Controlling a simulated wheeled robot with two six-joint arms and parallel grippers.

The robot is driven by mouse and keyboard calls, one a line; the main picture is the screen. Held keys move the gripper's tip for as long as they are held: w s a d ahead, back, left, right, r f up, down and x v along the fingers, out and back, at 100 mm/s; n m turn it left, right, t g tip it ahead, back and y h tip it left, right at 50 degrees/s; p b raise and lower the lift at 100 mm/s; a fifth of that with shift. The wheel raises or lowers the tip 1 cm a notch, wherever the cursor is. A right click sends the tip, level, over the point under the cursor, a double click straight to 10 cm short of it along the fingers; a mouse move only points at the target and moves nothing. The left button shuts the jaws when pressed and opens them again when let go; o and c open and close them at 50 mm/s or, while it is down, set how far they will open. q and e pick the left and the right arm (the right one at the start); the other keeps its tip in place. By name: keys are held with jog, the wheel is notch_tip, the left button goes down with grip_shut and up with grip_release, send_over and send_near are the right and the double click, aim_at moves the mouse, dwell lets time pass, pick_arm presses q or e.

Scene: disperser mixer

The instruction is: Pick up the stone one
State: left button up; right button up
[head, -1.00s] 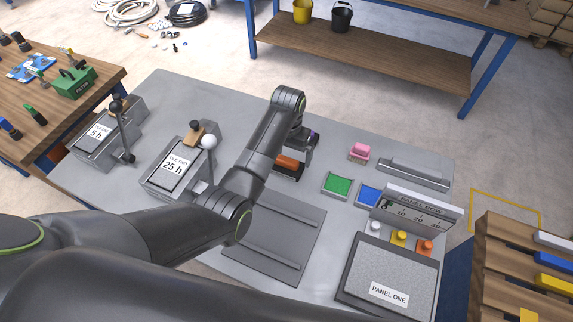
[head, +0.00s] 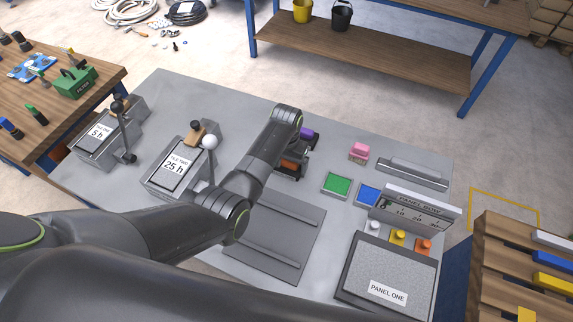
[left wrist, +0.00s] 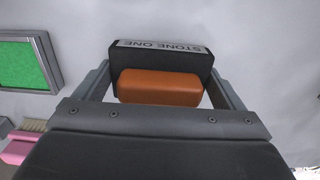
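The stone one, an orange-brown block (left wrist: 160,87), rests at a black holder (left wrist: 160,52) whose plate reads STONE ONE, upside down in the left wrist view. My left gripper (left wrist: 161,74) has its fingers apart, one on each side of the block. A small gap shows beside the block, so I see no firm grip. In the head view the orange block (head: 289,164) shows only partly, below my left wrist. My left gripper is mostly hidden there behind my arm. My right gripper is not in view.
A purple block (head: 308,134) sits just behind the orange one. A green pad (head: 337,184), blue pad (head: 368,194) and pink item (head: 358,151) are to the right. Tile timers with upright levers (head: 209,143) stand left. A grey panel (head: 390,262) lies at front right.

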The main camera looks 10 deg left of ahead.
pick_arm(q)
jog(key=shift+c, duration=0.9)
jog(key=shift+r, duration=0.15)
jog(key=shift+w+r, duration=0.1)
jog(key=shift+r, duration=0.15)
notch_tip(320, 180, up, 9)
jog(key=shift+r+b, duration=0.15)
jog(key=shift+b, duration=0.15)
